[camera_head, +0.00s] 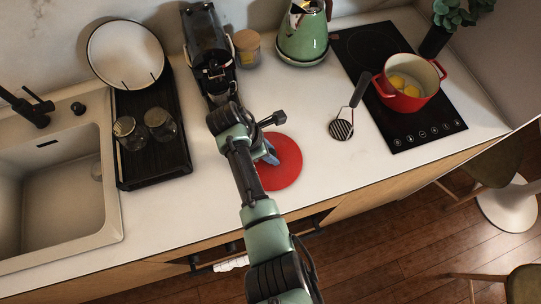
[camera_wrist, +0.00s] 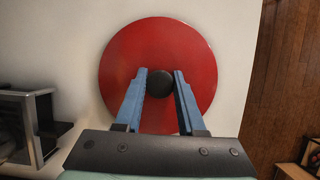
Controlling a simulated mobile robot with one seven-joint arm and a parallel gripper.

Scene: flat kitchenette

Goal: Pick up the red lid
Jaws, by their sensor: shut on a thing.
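The red lid (camera_head: 285,163) is a flat red disc on the white counter in the head view, partly covered by my arm. In the wrist view the red lid (camera_wrist: 135,55) fills the upper middle, with its round black knob (camera_wrist: 159,83) at the centre. My gripper (camera_wrist: 161,74) has its two blue fingers on either side of the knob, shut on it. My gripper also shows in the head view (camera_head: 270,157), over the lid's left part. I cannot tell whether the lid is lifted off the counter.
A red pot (camera_head: 408,88) with yellow contents stands on the black hob (camera_head: 405,133). A green kettle (camera_head: 302,38), coffee machine (camera_head: 208,50) and small jar (camera_head: 247,46) stand behind. A dark rack (camera_head: 151,169) and sink (camera_head: 60,190) are left.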

